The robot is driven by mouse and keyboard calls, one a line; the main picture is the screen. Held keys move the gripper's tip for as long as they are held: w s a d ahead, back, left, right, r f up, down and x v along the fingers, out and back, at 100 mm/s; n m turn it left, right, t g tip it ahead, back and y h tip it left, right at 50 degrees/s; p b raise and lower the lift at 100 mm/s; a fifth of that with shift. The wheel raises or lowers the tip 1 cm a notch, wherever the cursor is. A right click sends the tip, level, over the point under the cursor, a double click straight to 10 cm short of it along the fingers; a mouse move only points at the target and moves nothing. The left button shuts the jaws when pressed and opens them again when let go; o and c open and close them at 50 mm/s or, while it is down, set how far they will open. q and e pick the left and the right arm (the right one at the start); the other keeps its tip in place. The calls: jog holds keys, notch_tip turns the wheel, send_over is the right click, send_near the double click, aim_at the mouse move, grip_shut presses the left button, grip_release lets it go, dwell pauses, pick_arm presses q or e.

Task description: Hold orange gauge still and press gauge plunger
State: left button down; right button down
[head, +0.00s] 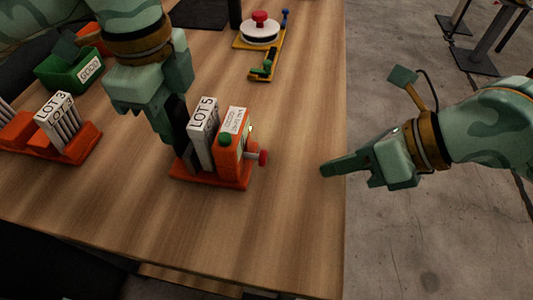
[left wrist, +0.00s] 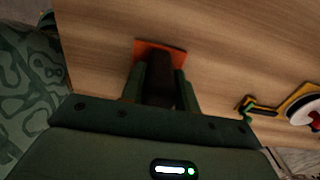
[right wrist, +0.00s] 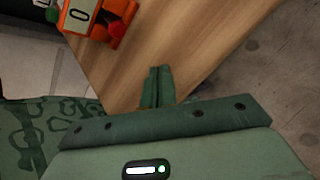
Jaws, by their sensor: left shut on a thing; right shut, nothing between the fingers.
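The orange gauge (head: 228,183) stands near the table's right edge, with a white LOT 5 filter box (head: 202,140) upright in it. Its red plunger (head: 263,157) sticks out to the right, and a green knob (head: 225,139) sits on its orange block. My left gripper (head: 184,152) is shut on the gauge's dark post, which shows between the fingers in the left wrist view (left wrist: 160,78). My right gripper (head: 324,170) is shut and empty, to the right of the plunger and apart from it. The gauge also shows in the right wrist view (right wrist: 120,10).
An orange rack with LOT 3 filters (head: 62,130) stands at the left, with a green GOOD bin (head: 68,72) behind it. A yellow stand with a red knob (head: 260,18) is at the back.

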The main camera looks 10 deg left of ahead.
aim_at(266, 157)
jog(key=shift+a, duration=3.25)
jog(key=shift+a, duration=0.4)
jog(key=shift+a+r, duration=0.15)
jog(key=shift+a, duration=1.2)
dwell(0.4)
dwell(0.5)
jog(key=shift+d, duration=1.65)
jog(key=shift+d, duration=2.55)
